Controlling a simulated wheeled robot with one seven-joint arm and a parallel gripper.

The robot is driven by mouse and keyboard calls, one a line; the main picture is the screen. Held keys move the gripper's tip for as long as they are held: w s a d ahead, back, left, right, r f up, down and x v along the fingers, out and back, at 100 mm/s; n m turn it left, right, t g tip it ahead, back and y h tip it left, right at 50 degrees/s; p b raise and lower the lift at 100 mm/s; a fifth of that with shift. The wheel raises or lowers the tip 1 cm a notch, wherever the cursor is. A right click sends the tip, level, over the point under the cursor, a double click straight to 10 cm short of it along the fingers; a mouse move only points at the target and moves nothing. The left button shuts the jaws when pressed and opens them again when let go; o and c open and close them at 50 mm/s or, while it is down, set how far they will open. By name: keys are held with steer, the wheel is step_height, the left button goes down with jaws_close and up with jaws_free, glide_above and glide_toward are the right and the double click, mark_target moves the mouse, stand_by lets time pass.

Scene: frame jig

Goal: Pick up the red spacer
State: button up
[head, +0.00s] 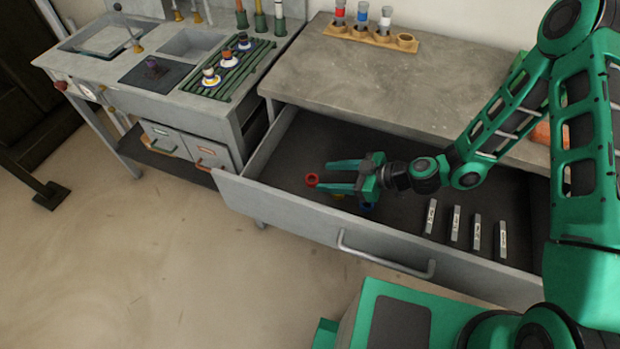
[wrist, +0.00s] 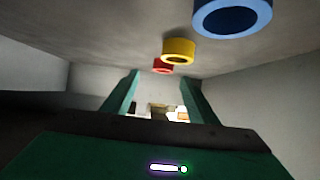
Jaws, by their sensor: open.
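The red spacer (head: 312,180) is a small ring in the open drawer, just left of my fingertips in the head view. It also shows in the wrist view (wrist: 163,66), at the far end of the gap between the fingertips. My gripper (head: 327,177) is open and empty, reaching left inside the drawer; it shows in the wrist view too (wrist: 159,78). A yellow spacer (wrist: 178,52) and a larger-looking blue spacer (wrist: 232,17) are nearer the wrist camera. In the head view the gripper mostly hides these two. I cannot tell whether a finger touches the red spacer.
The drawer's front wall (head: 290,215) with its handle (head: 385,258) and the worktop (head: 400,75) bound the space. A wooden rack (head: 365,38) stands on the worktop. Drawer floor behind the gripper is clear.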

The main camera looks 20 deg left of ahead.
mark_target(312, 178)
steer(key=shift+x, duration=2.4)
steer(key=shift+s+d+f, duration=0.1)
steer(key=shift+s, duration=0.05)
steer(key=c, duration=1.1)
